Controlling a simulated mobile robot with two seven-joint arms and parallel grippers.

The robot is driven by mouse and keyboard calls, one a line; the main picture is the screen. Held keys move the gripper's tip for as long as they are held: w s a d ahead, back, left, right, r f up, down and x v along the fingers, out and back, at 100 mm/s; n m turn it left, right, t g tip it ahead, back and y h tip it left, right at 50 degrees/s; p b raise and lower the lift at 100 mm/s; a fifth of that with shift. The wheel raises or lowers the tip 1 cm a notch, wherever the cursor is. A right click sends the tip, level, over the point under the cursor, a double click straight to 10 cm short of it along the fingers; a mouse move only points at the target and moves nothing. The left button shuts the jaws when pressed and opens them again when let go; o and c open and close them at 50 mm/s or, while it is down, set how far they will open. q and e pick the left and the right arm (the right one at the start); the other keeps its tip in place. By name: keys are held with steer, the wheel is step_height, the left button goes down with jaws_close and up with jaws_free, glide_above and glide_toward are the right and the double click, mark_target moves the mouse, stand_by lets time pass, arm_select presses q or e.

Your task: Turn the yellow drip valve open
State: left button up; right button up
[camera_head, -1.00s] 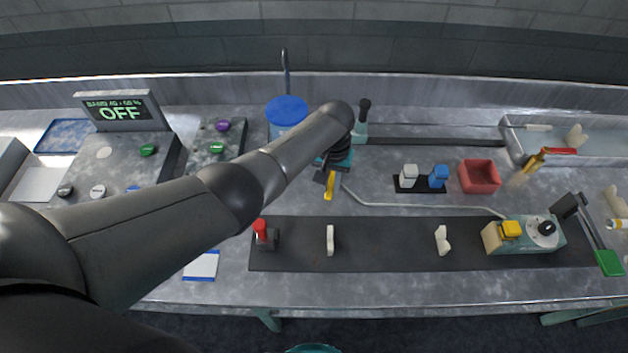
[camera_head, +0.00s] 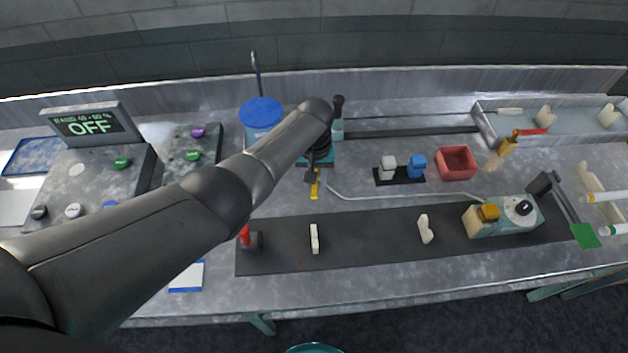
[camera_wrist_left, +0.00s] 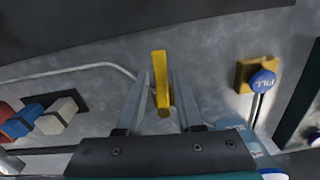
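The yellow drip valve handle (camera_head: 315,191) shows in the head view just below my left gripper (camera_head: 313,177), by the end of the bent glass tube. In the left wrist view the handle (camera_wrist_left: 160,72) is a narrow yellow bar lying between the two fingers of my left gripper (camera_wrist_left: 160,88). The fingers stand on either side of it, with narrow gaps that look clear, so the gripper looks open around the handle. My left arm and hand hide the valve's body. My right gripper is not in view.
A bent glass tube (camera_head: 400,196) runs right from the valve. A blue-lidded container (camera_head: 261,113) stands behind my left arm. White and blue blocks (camera_head: 388,168) and a red tray (camera_head: 456,162) lie to the right. The blue FILL knob (camera_wrist_left: 262,81) is right of the gripper.

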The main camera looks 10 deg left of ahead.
arm_select(q)
steer(key=shift+o, duration=1.1)
steer(key=shift+r, duration=0.35)
step_height(320, 180, up, 7)
steer(key=p, duration=0.3)
step_height(320, 180, up, 8)
glide_above(314, 187)
steer(key=shift+f+p, duration=0.2)
steer(key=shift+p, duration=0.2)
steer(key=shift+s+f, duration=0.1)
